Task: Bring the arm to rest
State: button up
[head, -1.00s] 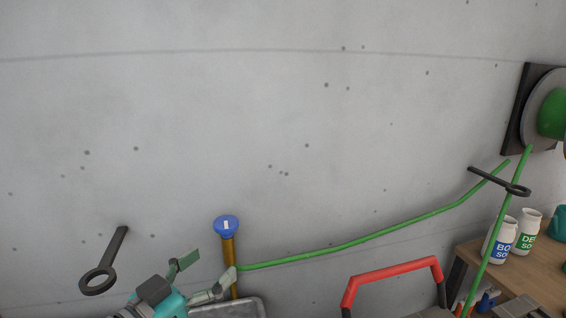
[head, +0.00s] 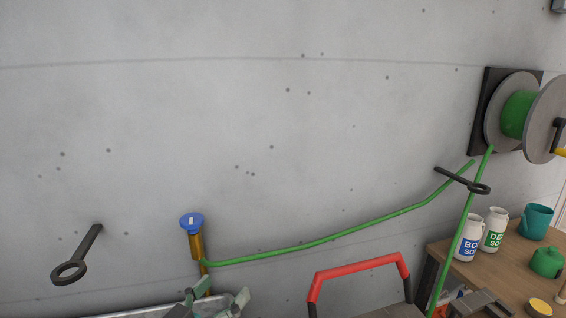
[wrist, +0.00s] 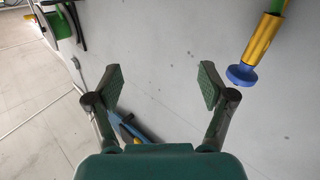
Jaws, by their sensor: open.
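My gripper (head: 218,299) shows at the bottom of the head view, low in front of the wall. In the wrist view my gripper (wrist: 160,87) has its two green-padded fingers wide apart, with nothing between them. A brass nozzle with a blue cap (head: 192,222) stands upright on the green hose just above and left of my gripper in the head view. The nozzle also shows at the upper right of the wrist view (wrist: 260,45), apart from the fingers.
The green hose (head: 330,238) runs right to a ring hook (head: 463,181) and a wall reel (head: 517,113). An empty ring hook (head: 77,256) is at left. A red handle (head: 358,268) stands near the bottom. Bottles (head: 495,230) stand on a wooden bench (head: 500,262). The upper wall is clear.

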jog(key=s+d+f+n+y, duration=0.25)
jog(key=d+f, duration=0.25)
jog(key=f, duration=0.3)
jog(key=s+d+f+n+g+y, duration=0.1)
jog(key=d+f+n+y, duration=0.15)
jog(key=d+f, duration=0.45)
jog(key=s+d+f+n+y, duration=0.2)
jog(key=d+f+n, duration=0.1)
jog(key=f, duration=0.7)
jog(key=s+d+f+g+y, duration=0.1)
jog(key=s+d+f, duration=0.25)
jog(key=s, duration=0.25)
jog(key=s+d+f+y, duration=0.1)
jog(key=s+d+f, duration=0.25)
jog(key=s, duration=0.25)
jog(key=s+d+r+m, duration=0.2)
jog(key=s+d+r, duration=0.2)
jog(key=s, duration=0.7)
jog(key=s+d+r+m+h, duration=0.1)
jog(key=s+r, duration=0.4)
jog(key=s, duration=0.7)
jog(key=d+m, duration=0.1)
jog(key=d, duration=0.1)
jog(key=shift+s+d, duration=0.15)
jog(key=shift+d, duration=0.25)
